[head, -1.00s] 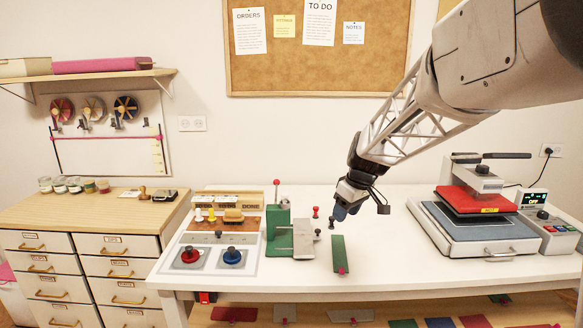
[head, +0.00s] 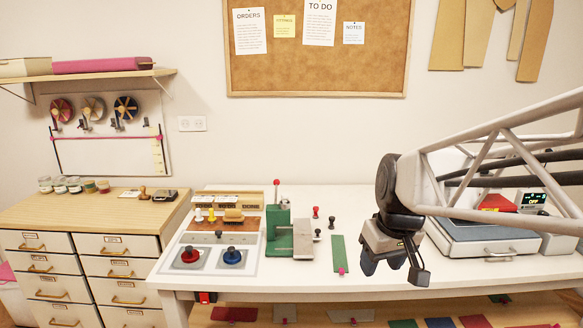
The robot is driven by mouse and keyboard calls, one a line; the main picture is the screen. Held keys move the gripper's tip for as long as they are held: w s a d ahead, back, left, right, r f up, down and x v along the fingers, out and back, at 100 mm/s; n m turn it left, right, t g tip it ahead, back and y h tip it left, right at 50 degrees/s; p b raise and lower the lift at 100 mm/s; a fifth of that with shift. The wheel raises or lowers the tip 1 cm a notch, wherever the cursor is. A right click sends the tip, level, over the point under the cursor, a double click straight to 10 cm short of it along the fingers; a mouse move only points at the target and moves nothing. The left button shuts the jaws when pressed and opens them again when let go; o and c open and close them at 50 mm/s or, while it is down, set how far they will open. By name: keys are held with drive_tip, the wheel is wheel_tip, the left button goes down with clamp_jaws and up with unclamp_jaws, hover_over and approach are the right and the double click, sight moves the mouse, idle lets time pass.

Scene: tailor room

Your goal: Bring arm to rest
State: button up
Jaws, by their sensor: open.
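My gripper (head: 393,264) hangs with its fingers pointing down over the front right part of the white table (head: 295,281). It is open, and I see nothing between its fingers. My arm reaches in from the right edge of the picture.
Left of my gripper lie a green strip (head: 338,255) and small stamps (head: 316,212). Further left stand a green press with a red-knobbed lever (head: 277,231) and a tray with red and blue knobs (head: 213,273). A wooden drawer cabinet (head: 75,217) stands at left.

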drive_tip(key=s+f+m, duration=0.1)
drive_tip(key=s+f, duration=0.1)
drive_tip(key=s, duration=0.5)
drive_tip(key=s+d+f+m+h, duration=0.1)
drive_tip(key=s+m, duration=0.1)
drive_tip(key=s, duration=0.6)
drive_tip(key=shift+d+f, duration=0.25)
drive_tip(key=shift+f, duration=0.15)
